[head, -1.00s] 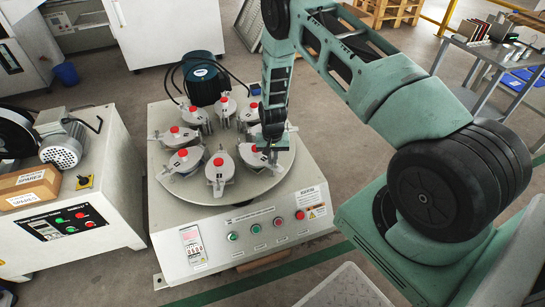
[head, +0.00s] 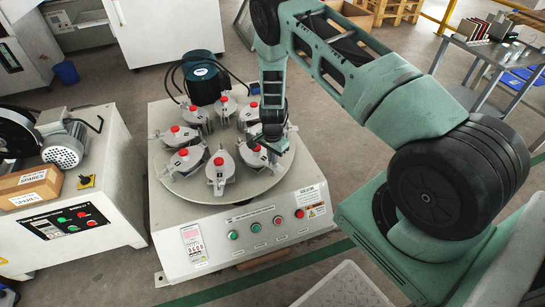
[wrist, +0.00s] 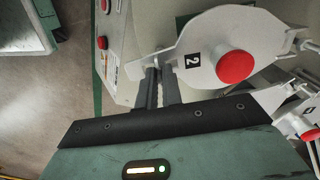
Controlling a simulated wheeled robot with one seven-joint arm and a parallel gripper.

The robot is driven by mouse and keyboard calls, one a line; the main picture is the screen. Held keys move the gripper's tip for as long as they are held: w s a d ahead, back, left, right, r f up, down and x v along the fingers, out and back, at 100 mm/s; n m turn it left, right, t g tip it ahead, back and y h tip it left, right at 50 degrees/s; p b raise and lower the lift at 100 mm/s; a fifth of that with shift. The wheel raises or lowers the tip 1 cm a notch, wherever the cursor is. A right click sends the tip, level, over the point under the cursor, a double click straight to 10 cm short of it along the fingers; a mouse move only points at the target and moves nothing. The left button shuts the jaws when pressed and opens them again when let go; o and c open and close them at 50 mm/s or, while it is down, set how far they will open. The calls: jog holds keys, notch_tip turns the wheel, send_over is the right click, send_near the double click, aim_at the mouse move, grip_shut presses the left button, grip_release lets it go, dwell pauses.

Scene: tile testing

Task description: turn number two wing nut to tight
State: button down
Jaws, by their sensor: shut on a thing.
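The number two wing nut (wrist: 188,42) is a pale grey winged plate with a black "2" label and a red round knob (wrist: 234,67) on top. In the head view it is the jar lid at the right front of the round turntable (head: 190,198), with its red knob (head: 257,148) showing. My gripper (wrist: 159,72) has its two dark fingers on either side of one wing of this plate, shut on it. In the head view my gripper (head: 275,147) is just right of that knob and partly hides the lid's right side.
Several similar lids with red knobs, such as the front one (head: 219,161), ring the turntable. A neighbouring winged lid (wrist: 290,108) is close at the right in the wrist view. A dark green motor (head: 203,80) stands behind the turntable, and control buttons (head: 255,228) line the machine's front.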

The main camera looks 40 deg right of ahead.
dwell(0.3)
jog(key=c, duration=1.6)
grip_release()
jog(key=shift+o, duration=0.2)
notch_tip(320, 180, up, 17)
jog(key=p, duration=0.2)
jog(key=shift+r+p, duration=0.2)
jog(key=shift+p, duration=0.15)
